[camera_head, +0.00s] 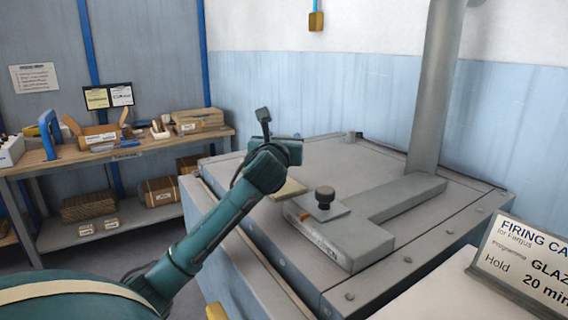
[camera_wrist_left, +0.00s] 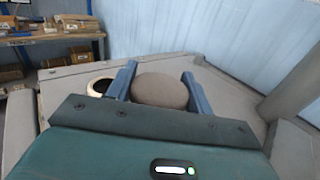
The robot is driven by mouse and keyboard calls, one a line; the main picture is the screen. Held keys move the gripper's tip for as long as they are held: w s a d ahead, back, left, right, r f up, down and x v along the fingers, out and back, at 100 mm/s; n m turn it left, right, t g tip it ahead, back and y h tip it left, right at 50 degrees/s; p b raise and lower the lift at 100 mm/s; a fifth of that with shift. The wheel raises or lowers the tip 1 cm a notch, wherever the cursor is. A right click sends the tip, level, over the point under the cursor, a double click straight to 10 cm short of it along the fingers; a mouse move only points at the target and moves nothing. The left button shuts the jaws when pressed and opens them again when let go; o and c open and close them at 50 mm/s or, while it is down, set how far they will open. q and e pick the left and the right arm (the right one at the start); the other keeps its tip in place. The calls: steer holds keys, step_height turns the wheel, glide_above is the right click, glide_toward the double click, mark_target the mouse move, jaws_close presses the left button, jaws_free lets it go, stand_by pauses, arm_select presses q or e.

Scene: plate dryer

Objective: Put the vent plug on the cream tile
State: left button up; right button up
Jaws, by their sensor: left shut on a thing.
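My left gripper (camera_head: 288,150) is over the top of the grey kiln-like box, its arm reaching in from the lower left. In the left wrist view its two blue fingers (camera_wrist_left: 160,84) are shut on a brown-grey, rounded plug (camera_wrist_left: 160,90), which I take to be the vent plug. The plug is mostly hidden by my gripper in the head view. A flat cream tile (camera_head: 291,188) lies on the box top just below and in front of my gripper, partly covered by it. My right gripper is not in view.
A round opening with a pale rim (camera_wrist_left: 101,87) shows left of the plug. A dark knob (camera_head: 325,196) sits on a grey raised arm of the lid, beside the tile. A thick pipe (camera_head: 434,90) rises behind. A cluttered workbench (camera_head: 150,143) stands at left, a sign (camera_head: 525,265) at right.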

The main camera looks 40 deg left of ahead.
arm_select(q)
steer(key=shift+f, duration=2.3)
steer(key=shift+f, duration=0.1)
steer(key=o, duration=1)
steer(key=shift+w, duration=0.1)
steer(key=shift+o, duration=0.2)
steer(key=b+v, duration=0.1)
steer(key=v, duration=1.1)
steer(key=shift+b, duration=0.35)
